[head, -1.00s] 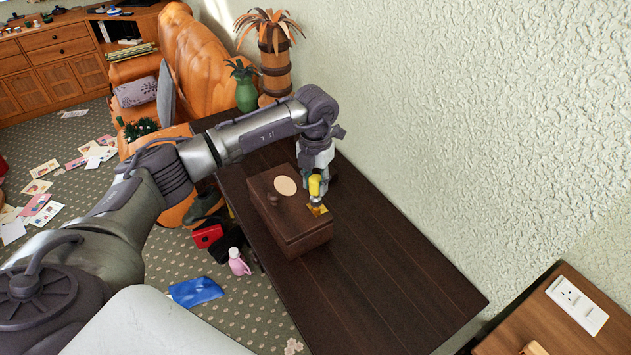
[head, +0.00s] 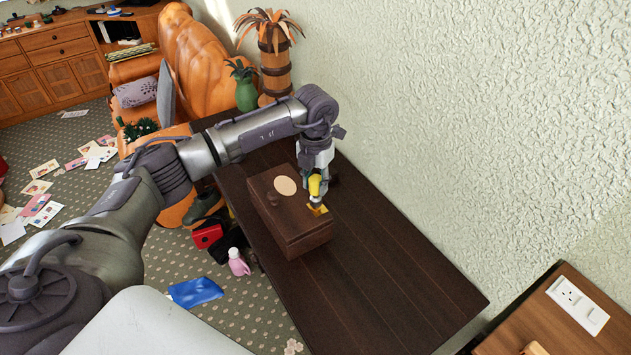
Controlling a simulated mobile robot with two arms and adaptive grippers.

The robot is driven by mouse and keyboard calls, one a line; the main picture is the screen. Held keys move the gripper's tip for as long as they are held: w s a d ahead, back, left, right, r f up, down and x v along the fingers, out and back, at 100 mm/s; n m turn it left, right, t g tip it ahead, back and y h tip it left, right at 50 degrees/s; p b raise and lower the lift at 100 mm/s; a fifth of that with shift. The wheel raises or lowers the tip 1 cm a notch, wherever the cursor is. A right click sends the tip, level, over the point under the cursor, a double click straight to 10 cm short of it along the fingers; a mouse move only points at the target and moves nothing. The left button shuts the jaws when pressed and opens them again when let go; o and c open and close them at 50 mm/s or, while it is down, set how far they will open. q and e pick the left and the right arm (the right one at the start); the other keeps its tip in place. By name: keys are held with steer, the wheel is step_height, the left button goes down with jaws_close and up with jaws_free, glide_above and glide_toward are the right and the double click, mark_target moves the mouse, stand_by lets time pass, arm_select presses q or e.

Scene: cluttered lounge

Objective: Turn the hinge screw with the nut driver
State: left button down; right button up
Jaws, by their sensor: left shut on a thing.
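A dark brown wooden box (head: 290,238) stands on the dark table. Its lid carries a pale oval plate (head: 285,186) and a small knob (head: 273,199). A brass-coloured hinge (head: 319,209) sits at the lid's right edge. My left gripper (head: 315,178) is above that edge, shut on the yellow-handled nut driver (head: 315,185). The driver is about upright with its lower end at the hinge. The hinge screw is too small to make out, and I cannot tell whether the driver's tip is seated on it. My right gripper is not in view.
The dark table (head: 390,280) is clear in front of the box. A textured wall runs along its right side. A potted plant (head: 274,65) and a green pineapple-shaped ornament (head: 245,92) stand behind. Papers, a pink bottle (head: 238,263) and a blue packet (head: 195,292) lie on the floor.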

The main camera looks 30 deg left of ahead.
arm_select(q)
steer(key=shift+f+b, duration=0.7)
steer(key=shift+f, duration=0.2)
steer(key=shift+m+b, duration=0.3)
steer(key=shift+m, duration=0.2)
steer(key=m+b, duration=0.1)
steer(key=m, duration=0.2)
steer(key=shift+f+m+b, duration=0.1)
steer(key=shift+m+b, duration=0.2)
steer(key=shift+b, duration=0.1)
steer(key=shift+m, duration=0.7)
